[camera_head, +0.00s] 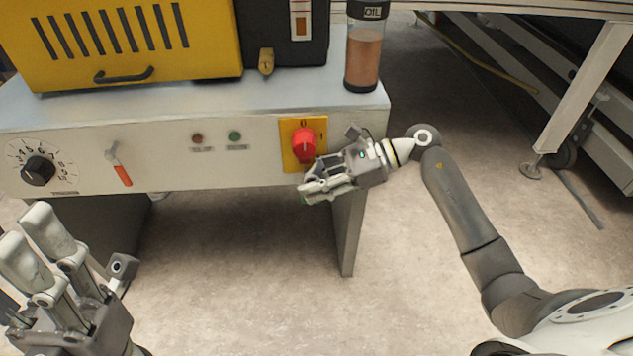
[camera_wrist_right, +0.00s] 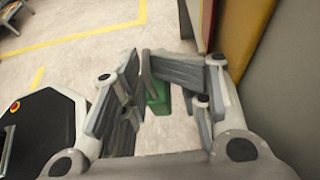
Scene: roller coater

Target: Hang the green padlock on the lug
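The green padlock (camera_wrist_right: 158,97) shows in the right wrist view as a small green body between and behind the fingers, mostly hidden by them. My right gripper (camera_head: 324,188) is closed around it, just below and right of the red rotary switch (camera_head: 304,143) on its yellow plate (camera_head: 289,158). In the right wrist view my right gripper (camera_wrist_right: 148,75) has its fingers close together at the padlock. No lug can be clearly made out near the switch; the gripper may hide it. My left gripper (camera_head: 26,232) is at lower left, fingers apart and empty.
The white machine panel (camera_head: 220,170) carries a dial (camera_head: 38,170), a red-handled lever (camera_head: 118,165) and two small lights. A yellow housing (camera_head: 140,40) and an oil bottle (camera_head: 364,55) stand on top. A brass fitting (camera_head: 266,60) hangs on the black box. The floor in front is clear.

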